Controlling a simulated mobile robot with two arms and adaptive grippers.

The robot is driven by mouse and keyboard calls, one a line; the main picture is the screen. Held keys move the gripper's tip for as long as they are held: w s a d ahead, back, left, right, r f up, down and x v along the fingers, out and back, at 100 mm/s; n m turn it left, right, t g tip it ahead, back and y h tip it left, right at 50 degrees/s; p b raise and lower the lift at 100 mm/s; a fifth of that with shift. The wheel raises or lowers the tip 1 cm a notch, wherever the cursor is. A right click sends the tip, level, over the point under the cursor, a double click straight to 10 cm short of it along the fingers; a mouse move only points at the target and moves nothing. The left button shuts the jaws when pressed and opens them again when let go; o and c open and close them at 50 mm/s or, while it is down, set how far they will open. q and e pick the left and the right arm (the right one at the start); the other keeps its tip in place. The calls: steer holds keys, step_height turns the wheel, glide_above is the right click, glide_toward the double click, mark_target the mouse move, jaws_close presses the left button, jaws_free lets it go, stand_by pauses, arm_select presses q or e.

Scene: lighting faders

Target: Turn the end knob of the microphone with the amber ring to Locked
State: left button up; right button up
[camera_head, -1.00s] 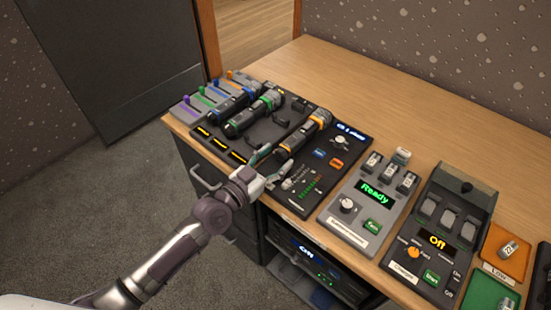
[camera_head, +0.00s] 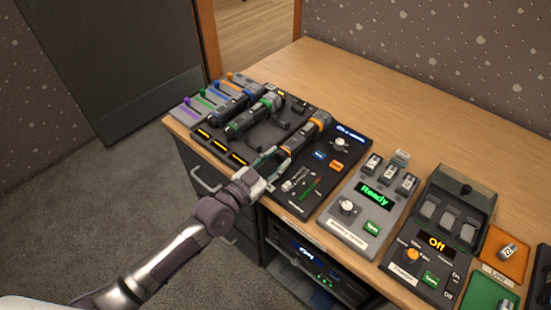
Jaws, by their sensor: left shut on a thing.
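The fingers largely hide the knob, and any Locked marking there is too small to read. My right gripper is not in view.
A green-ringed microphone (camera_head: 246,121) and a blue-ringed one (camera_head: 234,103) lie to the left, by coloured faders (camera_head: 203,98). A box reading "Ready" (camera_head: 374,195) and one reading "Off" (camera_head: 437,242) stand to the right. The back of the desk (camera_head: 360,95) is clear.

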arm_select(q)
steer(key=shift+m, duration=0.5)
steer(key=o, duration=1.2)
steer(key=v, duration=1.2)
